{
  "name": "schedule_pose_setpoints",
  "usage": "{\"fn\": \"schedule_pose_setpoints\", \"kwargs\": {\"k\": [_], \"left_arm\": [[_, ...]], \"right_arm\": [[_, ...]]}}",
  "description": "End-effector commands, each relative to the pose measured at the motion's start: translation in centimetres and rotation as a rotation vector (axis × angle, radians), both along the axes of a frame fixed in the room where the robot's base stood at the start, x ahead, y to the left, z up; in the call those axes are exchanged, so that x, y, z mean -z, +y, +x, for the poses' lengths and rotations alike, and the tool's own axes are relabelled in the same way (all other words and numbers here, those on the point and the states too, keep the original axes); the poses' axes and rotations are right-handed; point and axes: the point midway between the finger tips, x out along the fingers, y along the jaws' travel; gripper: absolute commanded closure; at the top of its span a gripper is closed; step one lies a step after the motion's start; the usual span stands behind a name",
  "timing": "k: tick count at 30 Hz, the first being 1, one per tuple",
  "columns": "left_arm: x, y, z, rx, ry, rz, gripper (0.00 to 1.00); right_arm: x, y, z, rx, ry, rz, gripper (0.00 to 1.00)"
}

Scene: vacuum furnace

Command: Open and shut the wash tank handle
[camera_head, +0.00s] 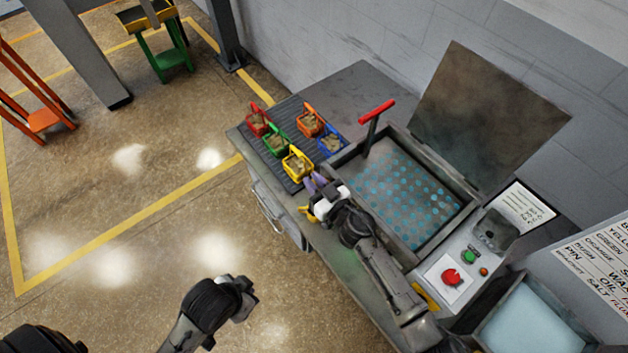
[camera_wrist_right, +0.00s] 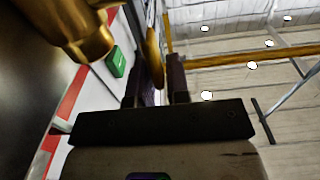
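The wash tank (camera_head: 468,204) is a grey box with its lid (camera_head: 490,115) raised and blue dotted holes inside. A red-topped handle (camera_head: 377,111) stands upright at its far left corner. My right gripper (camera_head: 313,183) is at the tank's front left edge, just beside the yellow basket, with its fingers apart. In the right wrist view a golden lever-like piece (camera_wrist_right: 154,55) shows between or behind the fingers (camera_wrist_right: 155,85); I cannot tell whether they touch it. A larger brass fitting (camera_wrist_right: 85,30) is at upper left. My left gripper (camera_head: 246,297) hangs over open floor; its fingers are unclear.
Several baskets, including the yellow basket (camera_head: 298,164) and red basket (camera_head: 257,121), stand on a dark ribbed surface left of the tank. A panel with a red button (camera_head: 451,277) and green button (camera_head: 470,256) is at right.

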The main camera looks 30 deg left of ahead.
Motion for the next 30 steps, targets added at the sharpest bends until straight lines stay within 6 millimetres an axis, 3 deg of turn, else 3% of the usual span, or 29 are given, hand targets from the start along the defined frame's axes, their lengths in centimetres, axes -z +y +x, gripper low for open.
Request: {"fn": "schedule_pose_setpoints", "kwargs": {"k": [5, 19, 23, 30], "left_arm": [[0.0, 0.0, 0.0, -0.001, 0.0, -0.001, 1.0], [0.4, -0.1, 0.0, -0.002, 0.0, -0.003, 1.0], [1.7, -0.1, 0.0, -0.001, -0.001, -0.003, 1.0], [6.3, -0.1, 0.0, -0.001, -0.001, -0.003, 1.0]], "right_arm": [[0.0, 0.0, 0.0, 0.0, 0.0, 0.0, 1.0], [0.2, -0.1, 0.0, 0.0, -0.002, 0.007, 1.0], [0.6, -0.3, -0.2, 0.0, -0.017, 0.041, 1.0], [1.2, -1.3, -0.6, 0.002, -0.08, 0.18, 1.0]]}}
